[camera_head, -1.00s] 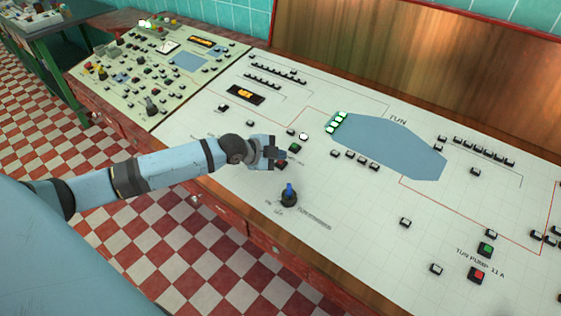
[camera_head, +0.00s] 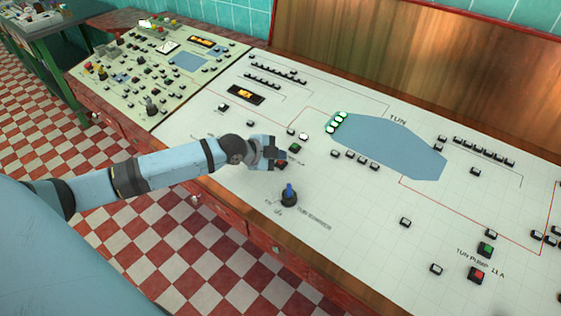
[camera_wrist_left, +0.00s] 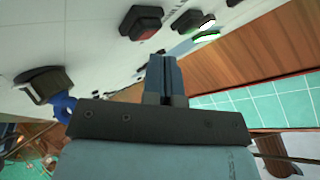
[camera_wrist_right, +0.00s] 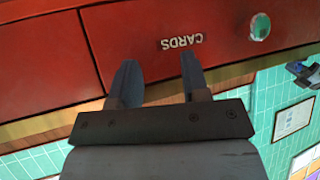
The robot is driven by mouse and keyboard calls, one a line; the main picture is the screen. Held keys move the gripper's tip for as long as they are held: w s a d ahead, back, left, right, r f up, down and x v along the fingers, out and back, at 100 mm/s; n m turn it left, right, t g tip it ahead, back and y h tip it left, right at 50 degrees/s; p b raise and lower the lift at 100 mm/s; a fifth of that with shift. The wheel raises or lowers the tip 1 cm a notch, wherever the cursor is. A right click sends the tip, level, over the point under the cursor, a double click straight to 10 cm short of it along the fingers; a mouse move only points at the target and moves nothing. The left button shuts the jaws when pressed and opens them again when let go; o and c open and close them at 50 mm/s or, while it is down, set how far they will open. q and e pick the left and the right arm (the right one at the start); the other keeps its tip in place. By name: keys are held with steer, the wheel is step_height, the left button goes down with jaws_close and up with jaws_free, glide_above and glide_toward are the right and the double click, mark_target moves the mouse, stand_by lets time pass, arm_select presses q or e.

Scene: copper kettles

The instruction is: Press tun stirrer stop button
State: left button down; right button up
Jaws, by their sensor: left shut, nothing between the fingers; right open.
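A red button in a black housing sits on the white console, just beyond the left fingertips in the left wrist view (camera_wrist_left: 143,24). In the head view it is partly covered by my left gripper (camera_head: 279,156), which hovers over the panel close to it. The left fingers (camera_wrist_left: 166,80) are shut and empty, and appear apart from the button. A black rotary knob with a blue handle (camera_head: 289,197) stands in front of the gripper, beside a printed label that looks like "TUN STIRRER". My right gripper (camera_wrist_right: 155,88) is open and empty, away from the console top, near a red drawer front.
Several small buttons and a blue tun diagram (camera_head: 395,150) lie right of the left gripper. A green button (camera_head: 486,249) and a red button (camera_head: 478,275) at lower right are labelled TUN PUMP. A second console (camera_head: 160,65) stands at left.

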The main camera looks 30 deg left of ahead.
arm_select(q)
steer(key=shift+w+f, duration=0.1)
steer(key=shift+f, duration=0.25)
steer(key=shift+f, duration=0.35)
stand_by(0.5)
stand_by(0.3)
steer(key=shift+r+p, duration=0.7)
steer(key=shift+r, duration=0.05)
steer(key=r+p, duration=0.2)
steer(key=s+r+p, duration=0.1)
steer(key=r+p, duration=0.2)
steer(key=shift+s, duration=0.15)
steer(key=shift+a, duration=0.1)
stand_by(0.7)
